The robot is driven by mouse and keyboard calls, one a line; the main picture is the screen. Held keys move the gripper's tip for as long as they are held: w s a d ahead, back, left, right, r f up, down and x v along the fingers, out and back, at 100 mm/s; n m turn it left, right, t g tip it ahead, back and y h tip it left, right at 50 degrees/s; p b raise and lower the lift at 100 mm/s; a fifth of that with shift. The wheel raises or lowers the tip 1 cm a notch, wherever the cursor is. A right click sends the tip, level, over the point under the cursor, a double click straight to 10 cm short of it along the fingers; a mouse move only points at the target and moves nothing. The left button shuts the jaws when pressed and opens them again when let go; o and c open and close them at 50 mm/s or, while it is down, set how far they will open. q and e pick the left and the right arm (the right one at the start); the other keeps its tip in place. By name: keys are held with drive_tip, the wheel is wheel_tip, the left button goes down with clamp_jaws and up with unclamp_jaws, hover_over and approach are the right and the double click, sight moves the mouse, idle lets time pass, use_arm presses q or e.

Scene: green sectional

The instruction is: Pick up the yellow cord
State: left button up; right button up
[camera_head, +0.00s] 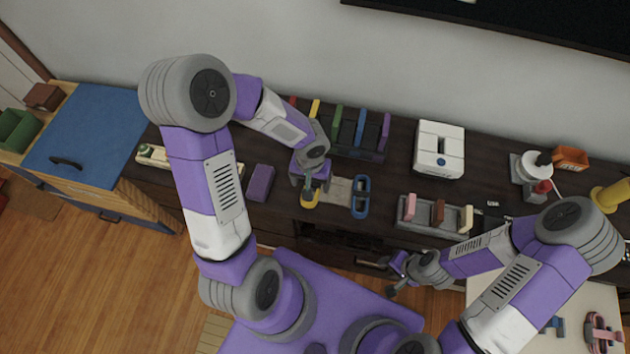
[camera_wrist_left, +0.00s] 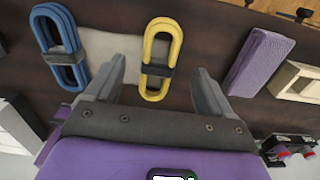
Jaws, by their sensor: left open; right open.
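The yellow cord (camera_wrist_left: 160,60) is a coiled loop with a dark band round its middle. In the left wrist view it lies on the dark cabinet top, partly beside a pale mat, between and beyond my left gripper's open fingers (camera_wrist_left: 160,85). In the head view only part of the yellow cord (camera_head: 310,201) shows below my left gripper (camera_head: 310,187), which hides the rest. Contact cannot be told. My right gripper (camera_head: 391,272) is open and empty in front of the cabinet's front edge, away from the cord.
A blue cord (camera_head: 360,197) lies right of the pale mat (camera_head: 337,190). A purple block (camera_head: 260,183) lies to the left. A rack of coloured boards (camera_head: 358,142) stands behind. A white box (camera_head: 439,149) and a grey holder (camera_head: 434,217) stand to the right.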

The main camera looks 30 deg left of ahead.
sight(313, 186)
use_arm(q)
drive_tip(key=f, duration=0.1)
drive_tip(key=f+b, duration=0.1)
drive_tip(key=f, duration=0.1)
drive_tip(key=f+b, duration=0.1)
drive_tip(key=f, duration=0.1)
drive_tip(key=shift+s+f, duration=0.2)
drive_tip(key=shift+s, duration=0.15)
drive_tip(key=shift+c, duration=0.3)
drive_tip(key=shift+r, duration=0.1)
drive_tip(key=c, duration=1.1)
